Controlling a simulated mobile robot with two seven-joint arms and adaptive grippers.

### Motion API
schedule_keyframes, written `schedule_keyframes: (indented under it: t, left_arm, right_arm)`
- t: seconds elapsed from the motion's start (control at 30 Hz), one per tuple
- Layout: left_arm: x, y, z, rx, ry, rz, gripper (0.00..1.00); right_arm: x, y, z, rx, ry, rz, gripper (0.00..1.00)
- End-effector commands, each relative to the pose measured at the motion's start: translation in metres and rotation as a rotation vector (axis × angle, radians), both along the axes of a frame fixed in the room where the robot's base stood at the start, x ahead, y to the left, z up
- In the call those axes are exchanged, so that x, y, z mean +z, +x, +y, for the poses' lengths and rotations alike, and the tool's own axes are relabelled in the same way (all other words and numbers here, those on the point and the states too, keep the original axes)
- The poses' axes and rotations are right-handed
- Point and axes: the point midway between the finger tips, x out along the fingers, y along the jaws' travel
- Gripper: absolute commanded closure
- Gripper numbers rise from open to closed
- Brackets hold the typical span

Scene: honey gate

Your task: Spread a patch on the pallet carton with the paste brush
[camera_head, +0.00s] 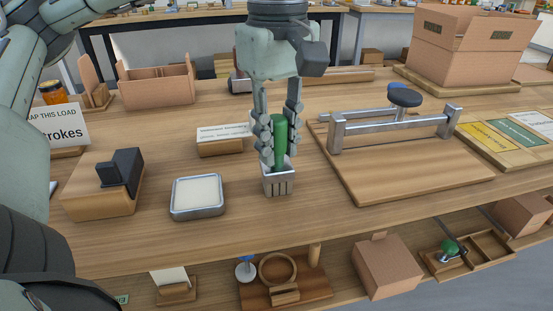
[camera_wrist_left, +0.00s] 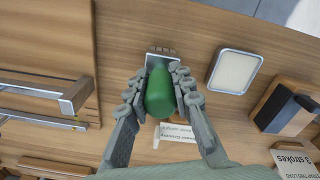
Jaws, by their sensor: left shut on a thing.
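My left gripper (camera_head: 279,150) is shut on the green handle of the paste brush (camera_head: 280,135), which is upright over the table. Below the handle is a pale grey, slotted part (camera_head: 278,184); I cannot tell whether it is the brush head or a holder. The green handle (camera_wrist_left: 160,92) also shows between the fingers of my left gripper (camera_wrist_left: 158,80) in the left wrist view. A metal tray of white paste (camera_head: 197,212) lies left of the brush and apart from it. A large open-topped carton (camera_head: 450,62) stands on a board at the back right. My right gripper is not in view.
A wooden board with a metal bar frame (camera_head: 395,137) is right of the gripper. A block with a black piece (camera_head: 120,172) and a sign about strokes (camera_head: 62,129) are at the left. A small label block (camera_head: 222,138) is behind. The front middle table is bare.

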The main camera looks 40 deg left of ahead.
Motion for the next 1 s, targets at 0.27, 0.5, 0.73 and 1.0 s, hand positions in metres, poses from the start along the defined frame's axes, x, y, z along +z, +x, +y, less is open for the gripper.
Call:
schedule_keyframes:
  t: [0.27,0.5,0.73,1.0]
  left_arm:
    - [0.022,0.0,0.0,0.0,-0.001,0.0,1.0]
    - [0.041,0.0,0.0,-0.001,-0.001,-0.001,1.0]
    - [0.059,0.0,0.0,0.0,-0.001,-0.001,1.0]
    - [0.07,0.0,0.0,0.0,0.0,0.0,1.0]
  right_arm:
    - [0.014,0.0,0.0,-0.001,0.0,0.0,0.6]
    - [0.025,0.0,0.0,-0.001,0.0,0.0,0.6]
    - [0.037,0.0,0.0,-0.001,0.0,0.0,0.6]
    - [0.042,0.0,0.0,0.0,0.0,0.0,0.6]
